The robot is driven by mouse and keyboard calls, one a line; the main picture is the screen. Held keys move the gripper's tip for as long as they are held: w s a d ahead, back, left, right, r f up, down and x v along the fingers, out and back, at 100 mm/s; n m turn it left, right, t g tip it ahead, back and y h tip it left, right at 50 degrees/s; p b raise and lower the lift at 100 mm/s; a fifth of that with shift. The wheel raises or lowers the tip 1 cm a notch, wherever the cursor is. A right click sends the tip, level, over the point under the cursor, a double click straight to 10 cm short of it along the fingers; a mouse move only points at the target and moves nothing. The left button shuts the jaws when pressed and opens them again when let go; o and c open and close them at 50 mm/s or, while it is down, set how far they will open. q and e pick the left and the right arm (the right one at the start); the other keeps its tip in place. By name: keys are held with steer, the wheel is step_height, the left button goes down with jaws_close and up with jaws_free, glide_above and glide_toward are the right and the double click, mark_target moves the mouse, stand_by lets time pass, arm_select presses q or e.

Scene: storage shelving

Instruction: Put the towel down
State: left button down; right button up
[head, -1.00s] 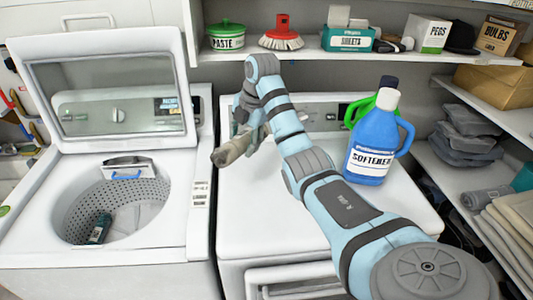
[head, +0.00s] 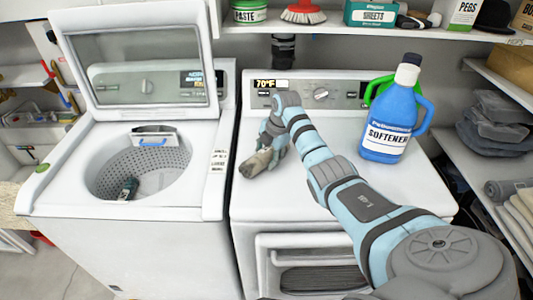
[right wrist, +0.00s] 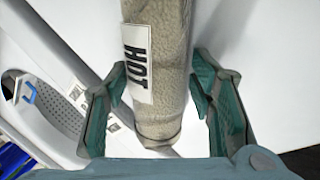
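The towel (head: 256,163) is a rolled beige cloth over the left part of the white dryer's top (head: 330,203). In the right wrist view the towel (right wrist: 163,80) carries a white HOT label and lies between the teal finger pads. I cannot tell whether the towel touches the dryer top. My left gripper is not in view.
A blue softener bottle (head: 390,125) stands on the dryer's right side, with a green bottle (head: 376,86) behind it. The open washer (head: 135,230) is to the left. Shelves hold folded cloths (head: 495,125) on the right. The dryer's front top is clear.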

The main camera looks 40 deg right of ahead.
steer(key=o, duration=0.3)
steer(key=shift+o, duration=0.5)
steer(key=shift+w+f, duration=0.1)
steer(key=shift+w, duration=0.15)
steer(key=p+v, duration=0.1)
steer(key=v, duration=1.1)
steer(key=shift+r, duration=0.25)
steer(key=shift+a, duration=0.15)
